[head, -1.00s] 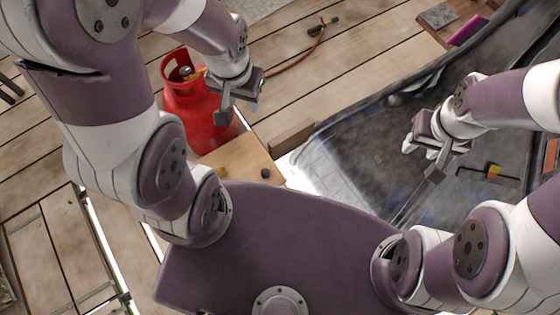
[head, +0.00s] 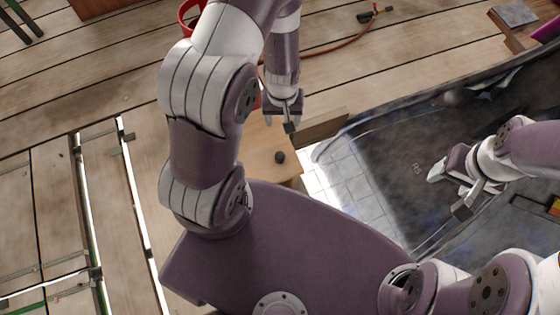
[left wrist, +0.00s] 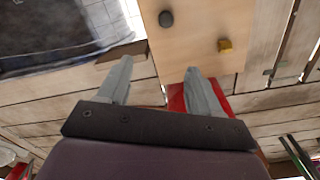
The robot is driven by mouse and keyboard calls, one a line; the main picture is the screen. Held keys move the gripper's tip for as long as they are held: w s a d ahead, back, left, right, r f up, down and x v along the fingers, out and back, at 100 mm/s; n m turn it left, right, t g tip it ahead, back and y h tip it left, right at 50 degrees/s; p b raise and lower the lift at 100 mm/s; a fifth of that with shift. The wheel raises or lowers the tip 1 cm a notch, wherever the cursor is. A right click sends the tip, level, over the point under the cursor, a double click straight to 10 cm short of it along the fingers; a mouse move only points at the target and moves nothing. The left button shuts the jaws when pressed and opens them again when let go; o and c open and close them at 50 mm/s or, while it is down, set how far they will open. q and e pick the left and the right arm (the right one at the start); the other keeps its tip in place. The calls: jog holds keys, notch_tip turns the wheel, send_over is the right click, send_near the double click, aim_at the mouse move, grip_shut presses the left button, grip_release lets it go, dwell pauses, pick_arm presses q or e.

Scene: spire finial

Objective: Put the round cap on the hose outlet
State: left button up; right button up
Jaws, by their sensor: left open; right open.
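A small dark round piece (head: 280,157), which looks like the round cap, lies on a light wooden board (head: 263,130). It also shows in the left wrist view (left wrist: 166,18), beyond my fingertips. My left gripper (head: 284,120) is open and empty above the board's far end, apart from the cap. A hose (head: 330,46) runs across the deck to a dark fitting (head: 372,14); I cannot tell whether this is the outlet. My right gripper (head: 450,190) is open and empty over the dark basin at the right.
The dark basin (head: 390,165) fills the right side. The deck (head: 130,60) at upper left is mostly clear.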

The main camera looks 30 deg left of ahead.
pick_arm(q)
notch_tip(320, 180, down, 9)
jog(key=n+b, duration=0.1)
jog(key=b, duration=0.6)
send_over(280, 154)
notch_tip(280, 154, down, 7)
jog(key=shift+w+a+f, duration=0.15)
pick_arm(e)
notch_tip(280, 154, down, 10)
jog(key=shift+s, duration=0.1)
pick_arm(q)
jog(key=f+b, duration=0.2)
jog(key=b, duration=0.1)
jog(key=f+b, duration=0.1)
jog(key=f, duration=0.1)
jog(key=shift+s+f, duration=0.1)
jog(key=shift+s, duration=0.15)
jog(key=shift+f+b, duration=0.5)
jog(key=shift+f, duration=0.1)
jog(key=shift+r, duration=0.1)
pick_arm(e)
notch_tip(280, 154, down, 4)
jog(key=shift+f, duration=0.25)
